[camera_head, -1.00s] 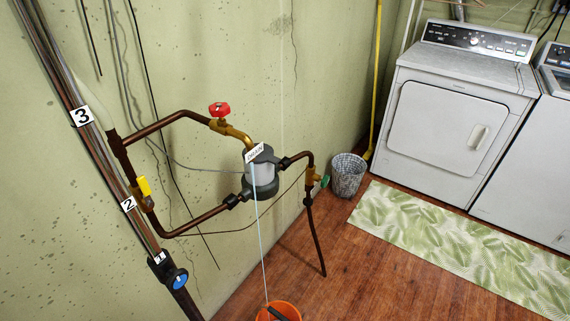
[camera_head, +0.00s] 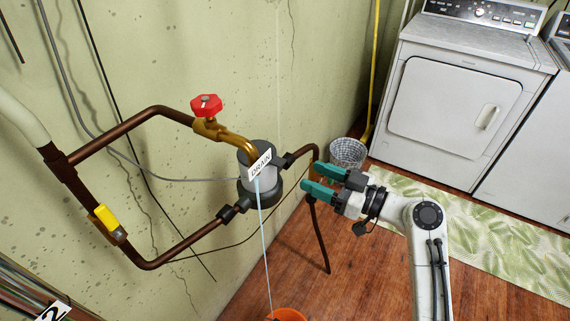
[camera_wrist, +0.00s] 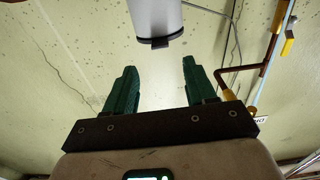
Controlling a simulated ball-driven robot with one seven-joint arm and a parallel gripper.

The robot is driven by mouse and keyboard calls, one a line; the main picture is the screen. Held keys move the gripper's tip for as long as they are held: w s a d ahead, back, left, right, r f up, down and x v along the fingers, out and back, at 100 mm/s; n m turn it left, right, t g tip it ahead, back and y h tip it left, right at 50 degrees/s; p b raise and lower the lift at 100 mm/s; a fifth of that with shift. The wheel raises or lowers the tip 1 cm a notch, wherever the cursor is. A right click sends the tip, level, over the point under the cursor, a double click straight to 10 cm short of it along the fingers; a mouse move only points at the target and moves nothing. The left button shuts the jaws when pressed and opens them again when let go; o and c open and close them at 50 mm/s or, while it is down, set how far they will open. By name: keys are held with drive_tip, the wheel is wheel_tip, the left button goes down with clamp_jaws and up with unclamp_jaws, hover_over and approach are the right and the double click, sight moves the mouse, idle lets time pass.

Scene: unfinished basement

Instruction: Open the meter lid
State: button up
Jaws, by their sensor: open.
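The meter (camera_head: 262,173) is a grey upright cylinder in the brown piping, with a dark cap-like lid (camera_head: 258,149) on top that looks closed. In the wrist view the open fingers (camera_wrist: 158,71) point toward a grey cylinder (camera_wrist: 156,17) with a small dark tab (camera_wrist: 160,43). It appears to be the meter, seen inverted.
A red-handled valve (camera_head: 207,106) and a yellow-handled valve (camera_head: 107,220) sit on the pipes left of the meter. An orange bucket (camera_head: 288,314) stands below. A wire basket (camera_head: 347,153) and a white dryer (camera_head: 455,105) are behind my arm.

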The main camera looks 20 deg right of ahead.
drive_tip(key=p, duration=0.1)
approach(261, 154)
drive_tip(key=x, duration=0.3)
drive_tip(key=shift+w+f, duration=0.3)
drive_tip(key=shift+w, duration=0.1)
clamp_jaws()
idle(0.4)
